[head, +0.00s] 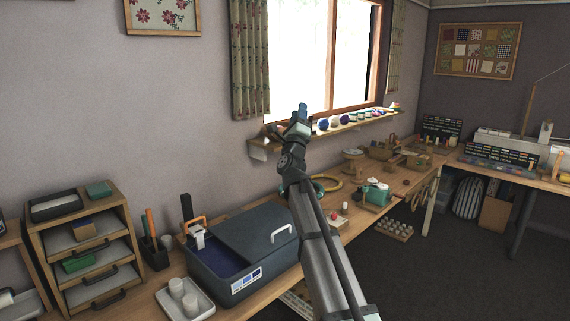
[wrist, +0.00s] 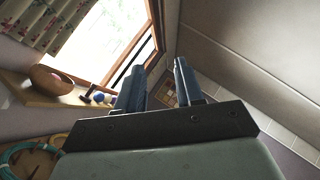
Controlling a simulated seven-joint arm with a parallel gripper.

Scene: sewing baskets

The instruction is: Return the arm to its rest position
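My gripper (head: 302,112) is raised in front of the window, high above the workbench, with my arm stretching up from the lower right in the head view. In the wrist view my gripper (wrist: 160,85) points up toward the window and ceiling. Its two blue fingers stand apart with an empty gap between them. Nothing is held.
A window shelf (head: 340,127) with several yarn balls is close behind my gripper. A blue-grey bin (head: 240,251), a drawer unit (head: 85,240) and a white tray (head: 184,303) stand on the bench (head: 262,300). Open floor (head: 440,270) lies at the right.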

